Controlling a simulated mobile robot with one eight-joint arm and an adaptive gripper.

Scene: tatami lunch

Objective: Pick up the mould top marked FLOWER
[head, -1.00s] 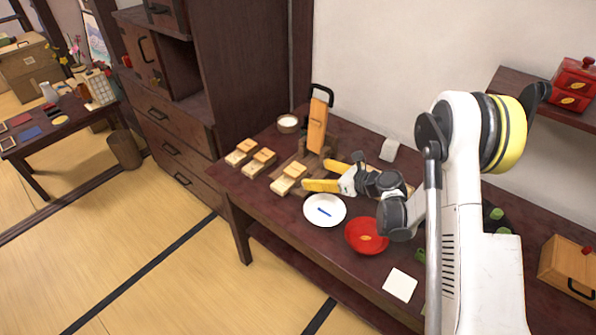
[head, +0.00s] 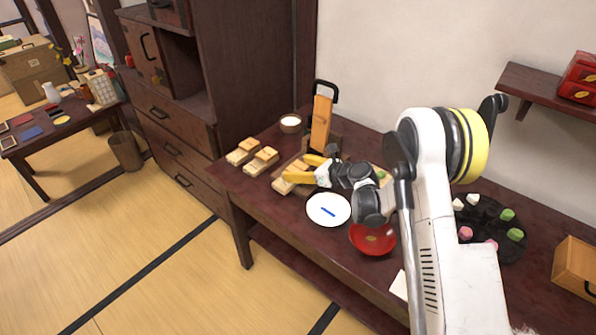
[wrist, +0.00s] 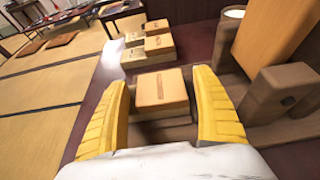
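My gripper (wrist: 161,98) is open, with its two yellow fingers on either side of a light wooden mould top (wrist: 162,87). Gaps show between this block and both fingers. The block has a small dark marking on its upper face, too small to read. It sits on a wooden base. In the head view my gripper (head: 296,169) is over the nearest mould of the row and partly hides it. Two similar mould tops, the middle one (head: 266,154) and the far one (head: 248,145), sit on their bases to the left; their markings are unreadable.
A tall wooden press (head: 320,122) with a black handle stands close behind my gripper. A white plate (head: 340,219) with a blue strip and a red bowl (head: 372,240) are in front. A small cup (head: 290,124) is at the back. A dark tray (head: 490,245) of sweets is right.

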